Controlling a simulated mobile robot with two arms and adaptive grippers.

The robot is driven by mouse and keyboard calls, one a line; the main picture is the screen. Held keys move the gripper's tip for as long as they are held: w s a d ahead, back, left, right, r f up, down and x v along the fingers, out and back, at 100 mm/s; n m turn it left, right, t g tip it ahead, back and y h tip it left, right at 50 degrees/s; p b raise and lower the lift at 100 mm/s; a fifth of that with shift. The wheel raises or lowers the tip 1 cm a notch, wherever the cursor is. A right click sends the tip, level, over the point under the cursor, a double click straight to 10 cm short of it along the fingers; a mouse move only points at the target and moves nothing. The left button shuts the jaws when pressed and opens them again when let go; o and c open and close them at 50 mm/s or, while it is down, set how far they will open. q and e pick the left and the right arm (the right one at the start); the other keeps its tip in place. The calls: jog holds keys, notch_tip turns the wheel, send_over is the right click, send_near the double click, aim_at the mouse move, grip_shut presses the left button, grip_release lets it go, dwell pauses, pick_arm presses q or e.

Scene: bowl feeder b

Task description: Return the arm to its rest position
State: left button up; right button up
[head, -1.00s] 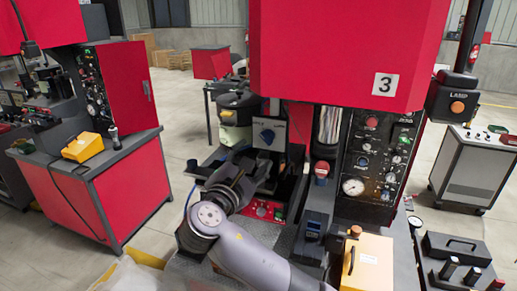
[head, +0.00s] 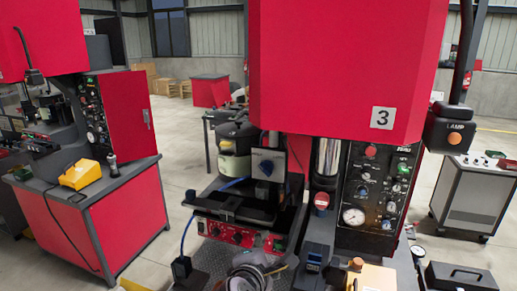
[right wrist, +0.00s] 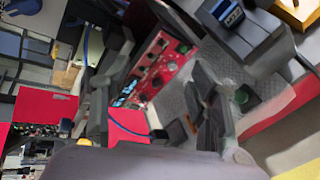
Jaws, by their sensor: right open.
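My right arm and gripper (head: 252,272) show low in the head view, below the red control panel (head: 240,238), partly cut off by the bottom edge. In the right wrist view the dark fingers of my right gripper (right wrist: 158,80) stand apart with nothing seen between them. The red control panel (right wrist: 155,68) shows beyond the gap. The gripper looks clear of the dark tray (head: 222,209) above that panel. My left gripper is in neither view.
The red press (head: 345,65) marked 3 stands ahead, with a gauge panel (head: 375,190) at right. A small dark box with a blue display (head: 314,257) and a yellow box (head: 376,279) are low right. A red cabinet (head: 95,225) stands left, with open floor between.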

jog(key=s+d+f+m+g+y, duration=0.1)
jog(key=s+d+f+m+g, duration=0.25)
jog(key=s+d+f, duration=0.35)
jog(key=s+d+f+m+g+y, duration=0.1)
jog(key=s+d+f+m+g, duration=0.15)
jog(key=s+f+m, duration=0.55)
jog(key=s+d+f+m+g+y, duration=0.1)
jog(key=s+d+f+m+g, duration=0.15)
jog(key=s+d+f, duration=0.4)
jog(key=s+d+f+m+g+y, duration=0.1)
jog(key=s+d+m, duration=0.25)
jog(key=s, duration=0.65)
notch_tip(320, 180, down, 32)
jog(key=g+b, duration=0.1)
jog(key=b, duration=0.6)
jog(key=s+d+f+b, duration=0.1)
jog(key=s+f+b, duration=0.2)
jog(key=s+f, duration=0.6)
jog(key=s+d+f+g+b, duration=0.1)
jog(key=s+d+f+b, duration=0.1)
jog(key=s+f, duration=0.7)
notch_tip(320, 180, down, 5)
jog(key=shift+r+n+b, duration=0.2)
jog(key=shift+n+b, duration=0.15)
jog(key=shift+b, duration=0.1)
